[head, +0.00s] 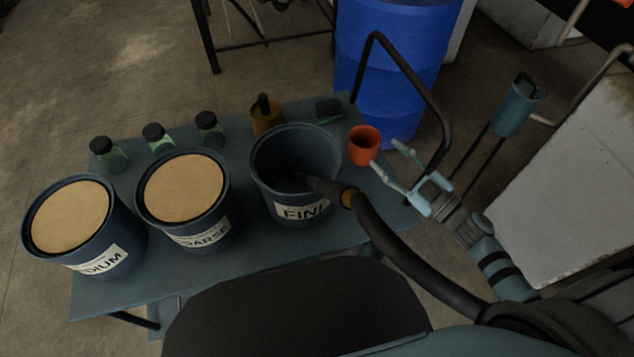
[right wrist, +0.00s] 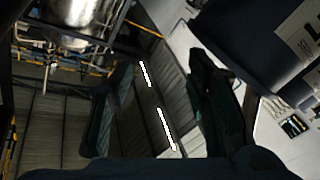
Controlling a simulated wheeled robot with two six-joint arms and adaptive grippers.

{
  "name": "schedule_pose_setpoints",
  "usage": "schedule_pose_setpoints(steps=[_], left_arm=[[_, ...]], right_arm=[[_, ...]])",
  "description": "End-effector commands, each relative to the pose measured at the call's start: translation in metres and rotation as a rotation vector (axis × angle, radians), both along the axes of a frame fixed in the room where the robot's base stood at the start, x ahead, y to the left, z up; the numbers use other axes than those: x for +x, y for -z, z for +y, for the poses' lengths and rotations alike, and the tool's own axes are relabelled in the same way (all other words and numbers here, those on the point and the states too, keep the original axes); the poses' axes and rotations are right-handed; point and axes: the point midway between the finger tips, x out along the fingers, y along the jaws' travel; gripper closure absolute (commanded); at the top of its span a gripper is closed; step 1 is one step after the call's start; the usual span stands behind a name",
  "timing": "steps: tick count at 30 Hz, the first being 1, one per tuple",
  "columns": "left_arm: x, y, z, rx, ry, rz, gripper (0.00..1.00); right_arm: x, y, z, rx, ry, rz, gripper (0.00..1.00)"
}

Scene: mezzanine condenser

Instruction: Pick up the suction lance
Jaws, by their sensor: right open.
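The suction lance (head: 327,188) appears to be the dark nozzle with an orange-brown collar on the end of a thick black hose (head: 410,255). Its tip reaches over the rim into the open blue bucket marked FINE (head: 302,211); the tip end is hard to make out in the dark interior. My right gripper (head: 388,157) is open and empty, to the right of the lance and apart from it, beside the orange cup (head: 364,143). Its two spread fingers also show in the right wrist view (right wrist: 161,68), with no lance between them. My left gripper is not in view.
Several green jars (head: 155,137), a brown pot (head: 265,120) and a dark block (head: 328,108) line the back. A black bent rail (head: 411,75) and blue drum (head: 395,45) stand beyond.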

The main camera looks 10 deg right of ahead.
Motion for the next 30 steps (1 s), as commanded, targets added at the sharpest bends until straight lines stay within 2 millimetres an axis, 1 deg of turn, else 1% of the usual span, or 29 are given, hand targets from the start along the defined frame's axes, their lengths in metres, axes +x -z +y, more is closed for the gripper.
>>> schedule_pose_setpoints(steps=[1, 2, 3, 4, 6, 9, 11, 15, 18, 23, 27, 30], left_arm=[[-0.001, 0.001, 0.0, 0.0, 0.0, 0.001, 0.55], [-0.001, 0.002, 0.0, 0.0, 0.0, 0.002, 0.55], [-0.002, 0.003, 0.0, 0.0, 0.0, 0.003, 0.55], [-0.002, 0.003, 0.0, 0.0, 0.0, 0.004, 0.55], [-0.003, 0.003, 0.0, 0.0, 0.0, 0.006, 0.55], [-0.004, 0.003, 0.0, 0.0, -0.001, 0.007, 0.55], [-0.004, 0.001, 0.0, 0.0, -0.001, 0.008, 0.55], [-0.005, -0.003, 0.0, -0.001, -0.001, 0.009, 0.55], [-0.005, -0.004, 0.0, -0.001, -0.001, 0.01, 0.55], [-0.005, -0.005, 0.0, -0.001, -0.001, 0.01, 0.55], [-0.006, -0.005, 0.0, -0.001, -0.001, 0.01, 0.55], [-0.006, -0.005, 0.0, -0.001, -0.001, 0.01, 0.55]], right_arm=[[-0.009, -0.01, 0.011, -0.032, -0.148, -0.045, 0.55], [-0.019, -0.015, 0.019, -0.049, -0.251, -0.065, 0.55], [-0.033, -0.018, 0.027, -0.072, -0.38, -0.076, 0.55], [-0.045, -0.018, 0.03, -0.088, -0.469, -0.074, 0.55], [-0.068, -0.017, 0.033, -0.114, -0.628, -0.056, 0.55], [-0.084, -0.016, 0.038, -0.128, -0.738, -0.035, 0.55], [-0.084, -0.017, 0.048, -0.128, -0.756, -0.033, 0.55], [-0.072, -0.018, 0.084, -0.125, -0.754, -0.038, 0.55], [-0.064, -0.018, 0.107, -0.125, -0.754, -0.037, 0.55], [-0.056, -0.017, 0.127, -0.127, -0.752, -0.036, 0.55], [-0.043, -0.018, 0.151, -0.126, -0.752, -0.038, 0.55], [-0.039, -0.017, 0.166, -0.126, -0.752, -0.038, 0.55]])
